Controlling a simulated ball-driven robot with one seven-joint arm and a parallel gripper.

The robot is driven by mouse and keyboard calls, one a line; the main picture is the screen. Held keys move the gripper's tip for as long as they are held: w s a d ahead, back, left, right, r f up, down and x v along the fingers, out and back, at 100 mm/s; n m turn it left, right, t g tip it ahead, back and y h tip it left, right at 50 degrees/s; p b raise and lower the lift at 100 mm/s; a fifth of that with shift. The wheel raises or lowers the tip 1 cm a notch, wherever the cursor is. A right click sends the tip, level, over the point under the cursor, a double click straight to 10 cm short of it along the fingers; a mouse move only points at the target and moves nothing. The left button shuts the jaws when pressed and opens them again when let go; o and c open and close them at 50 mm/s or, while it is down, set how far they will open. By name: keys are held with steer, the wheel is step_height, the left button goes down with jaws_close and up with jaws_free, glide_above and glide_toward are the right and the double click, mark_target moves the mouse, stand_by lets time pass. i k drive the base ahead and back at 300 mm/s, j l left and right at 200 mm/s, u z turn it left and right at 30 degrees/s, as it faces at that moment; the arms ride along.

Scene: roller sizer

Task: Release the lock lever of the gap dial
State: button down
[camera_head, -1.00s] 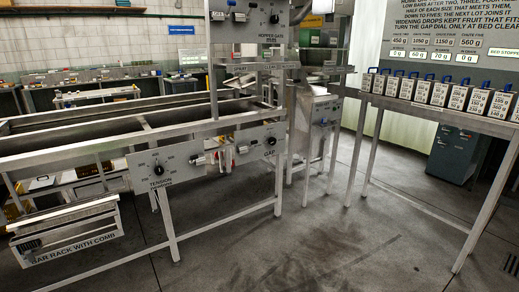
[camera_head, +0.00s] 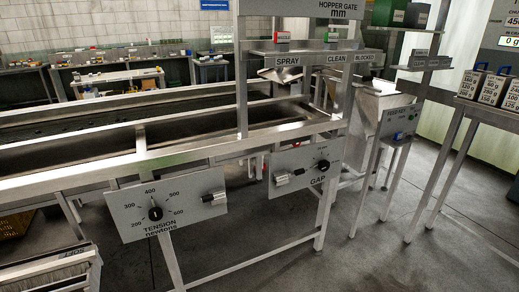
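The gap panel (camera_head: 306,174) is a grey plate on the front of the roller sizer frame, right of centre in the head view. Its black gap dial (camera_head: 323,165) sits at the panel's upper right, above the word GAP. A lock lever with a pale grip (camera_head: 283,179) and a dark end sticks out at the panel's left side. Whether the lever is locked or released is too small to tell. My gripper is not in view.
A tension panel (camera_head: 168,208) with its own dial (camera_head: 155,213) and a similar lever (camera_head: 214,198) is left of the gap panel. A feed panel (camera_head: 398,121) stands to the right. A table with labelled boxes (camera_head: 489,89) is at far right. The floor (camera_head: 400,262) in front is clear.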

mark_target(302, 171)
steer(key=i+l+u, duration=0.25)
steer(key=i+u, duration=0.15)
steer(key=i+l+u, duration=0.4)
steer(key=i, duration=0.2)
steer(key=i+l+u, duration=0.4)
steer(key=l, duration=0.2)
